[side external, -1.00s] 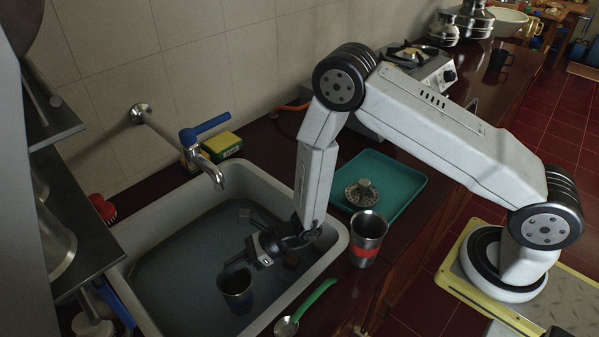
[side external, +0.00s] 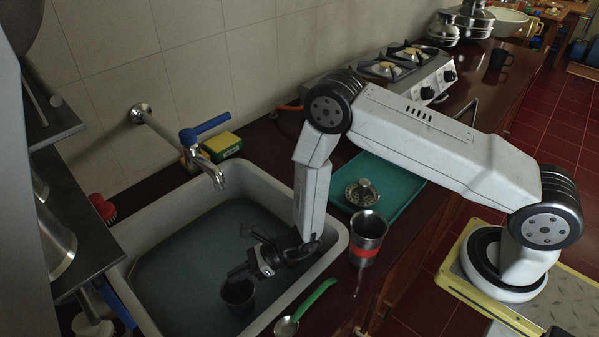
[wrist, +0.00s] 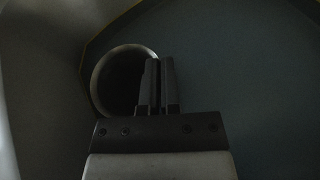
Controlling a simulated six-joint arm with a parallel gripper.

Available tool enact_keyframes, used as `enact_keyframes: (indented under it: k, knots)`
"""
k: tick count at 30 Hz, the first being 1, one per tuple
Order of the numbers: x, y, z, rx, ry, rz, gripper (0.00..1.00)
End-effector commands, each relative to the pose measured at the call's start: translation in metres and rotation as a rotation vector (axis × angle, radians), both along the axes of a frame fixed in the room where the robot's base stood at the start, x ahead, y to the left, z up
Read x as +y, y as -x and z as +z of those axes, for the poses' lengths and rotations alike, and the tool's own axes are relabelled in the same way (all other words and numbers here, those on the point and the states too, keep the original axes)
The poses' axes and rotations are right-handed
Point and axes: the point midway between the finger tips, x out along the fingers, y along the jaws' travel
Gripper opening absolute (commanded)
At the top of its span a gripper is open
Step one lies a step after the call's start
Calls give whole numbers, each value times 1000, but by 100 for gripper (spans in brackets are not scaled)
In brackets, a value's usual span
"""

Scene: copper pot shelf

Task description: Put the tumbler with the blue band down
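The dark metal tumbler (side external: 238,294) is upright, low in the sink near its front wall. Its lower part and the blue band are not clearly visible now. My gripper (side external: 238,273) reaches down to its rim. In the wrist view the tumbler's round mouth (wrist: 112,84) lies left of my gripper (wrist: 160,65), whose fingers are close together across the right side of the rim, shut on its wall. Another tumbler, steel with a red band (side external: 368,235), stands on the counter right of the sink.
The pale sink (side external: 175,220) holds bluish-grey water, clear around the tumbler. A blue-handled tap (side external: 205,155) overhangs its back edge. A green-handled spoon (side external: 312,303) lies at the front right. A teal tray (side external: 398,190) with a metal piece (side external: 362,193) lies behind the red-banded tumbler.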

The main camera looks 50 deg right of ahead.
Motion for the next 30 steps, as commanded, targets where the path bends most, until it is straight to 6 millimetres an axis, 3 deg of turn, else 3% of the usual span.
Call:
enact_keyframes:
  k: [2, 3, 6, 21, 30]
  knots:
    - [0, 0, -2, 0, 0, 0, 0]
    - [0, 0, -3, 0, 0, 0, 6]
    - [0, 0, -2, 0, 0, 0, 38]
    - [0, 0, 2, 0, 0, 0, 38]
    - [-25, 12, 13, 0, 0, -4, 38]
